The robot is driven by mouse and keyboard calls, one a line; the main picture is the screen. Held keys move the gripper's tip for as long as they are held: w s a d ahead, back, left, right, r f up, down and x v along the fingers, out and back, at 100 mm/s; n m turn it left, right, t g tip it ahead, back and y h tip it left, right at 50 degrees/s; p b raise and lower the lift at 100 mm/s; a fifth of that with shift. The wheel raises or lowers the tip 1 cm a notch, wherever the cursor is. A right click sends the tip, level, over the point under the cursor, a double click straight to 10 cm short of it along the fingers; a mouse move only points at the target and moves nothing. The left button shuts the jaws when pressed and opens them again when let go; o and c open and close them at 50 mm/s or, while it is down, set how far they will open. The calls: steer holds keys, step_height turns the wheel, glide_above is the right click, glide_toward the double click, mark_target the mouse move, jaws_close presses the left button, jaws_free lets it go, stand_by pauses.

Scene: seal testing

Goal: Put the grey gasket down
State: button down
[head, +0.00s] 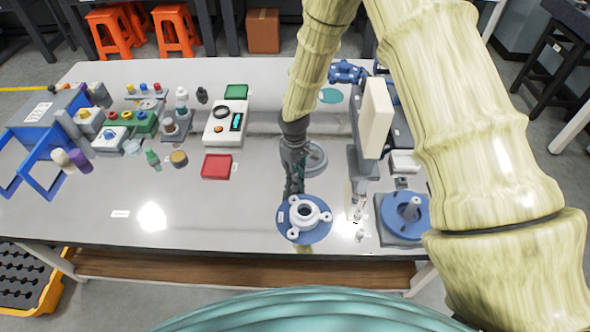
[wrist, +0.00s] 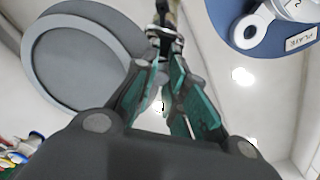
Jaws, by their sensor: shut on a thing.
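My gripper (head: 294,188) points down over the table, just above and behind a white three-lobed flange (head: 305,211) on a blue round plate (head: 292,234). In the wrist view my gripper (wrist: 165,42) has its two teal-padded fingers close together at the tips. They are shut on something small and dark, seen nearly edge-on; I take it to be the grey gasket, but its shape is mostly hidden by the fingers. The flange also shows at the top right of the wrist view (wrist: 252,27), apart from the fingertips.
A grey round dish (head: 317,158) lies behind my gripper. A blue round fixture (head: 402,228) with an upright post stands right.

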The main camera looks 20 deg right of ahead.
steer(key=shift+f, duration=0.15)
steer(key=c, duration=1.5)
jaws_free()
steer(key=shift+o, duration=0.2)
step_height(320, 180, up, 12)
steer(key=b, duration=0.2)
steer(key=shift+r, duration=0.2)
